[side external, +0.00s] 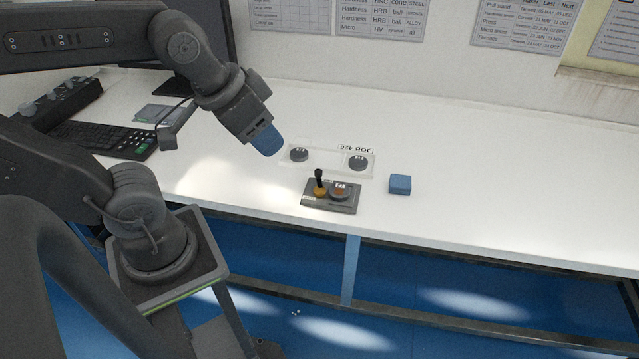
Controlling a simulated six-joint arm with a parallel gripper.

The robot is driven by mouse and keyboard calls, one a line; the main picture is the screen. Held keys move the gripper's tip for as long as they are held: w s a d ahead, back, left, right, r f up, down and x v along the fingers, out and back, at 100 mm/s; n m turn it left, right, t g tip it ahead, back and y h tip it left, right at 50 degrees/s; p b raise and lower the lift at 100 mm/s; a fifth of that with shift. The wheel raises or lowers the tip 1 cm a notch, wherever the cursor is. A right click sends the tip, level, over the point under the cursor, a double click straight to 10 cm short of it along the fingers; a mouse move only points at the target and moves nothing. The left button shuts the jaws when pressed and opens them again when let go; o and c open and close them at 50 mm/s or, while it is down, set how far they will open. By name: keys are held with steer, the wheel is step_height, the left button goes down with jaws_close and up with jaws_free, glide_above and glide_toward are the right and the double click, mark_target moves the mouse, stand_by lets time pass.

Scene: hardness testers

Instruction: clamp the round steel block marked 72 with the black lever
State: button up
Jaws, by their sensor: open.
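A small dark clamp fixture (309,200) lies near the table's front edge. Its black lever (319,176) stands upright on a yellow-orange base. A round steel block (341,189) sits on the fixture's right part, right of the lever. Two more round blocks, a left one (298,154) and a right one (358,162), sit on the pale tray (327,163) behind. The markings on the blocks are too small to read surely. My gripper (267,142), with blue fingers, is open above the table, left of and behind the fixture. The gap between its fingers is hidden.
A blue block (400,184) lies right of the fixture. A label reading JOB 426 (356,149) lies upside down behind the tray. A keyboard (104,138) and a dark control box (58,102) are at the left. The table's right side is clear.

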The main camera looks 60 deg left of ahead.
steer(key=shift+o, duration=0.3)
steer(key=shift+o, duration=0.2)
steer(key=shift+w+a, duration=0.1)
steer(key=shift+w, duration=0.05)
steer(key=m+g, duration=0.5)
steer(key=g, duration=0.1)
glide_above(318, 171)
step_height(318, 171, down, 15)
step_height(318, 171, down, 13)
steer(key=shift+f, duration=0.1)
steer(key=shift+c, duration=0.3)
jaws_close()
steer(key=shift+n, duration=0.3)
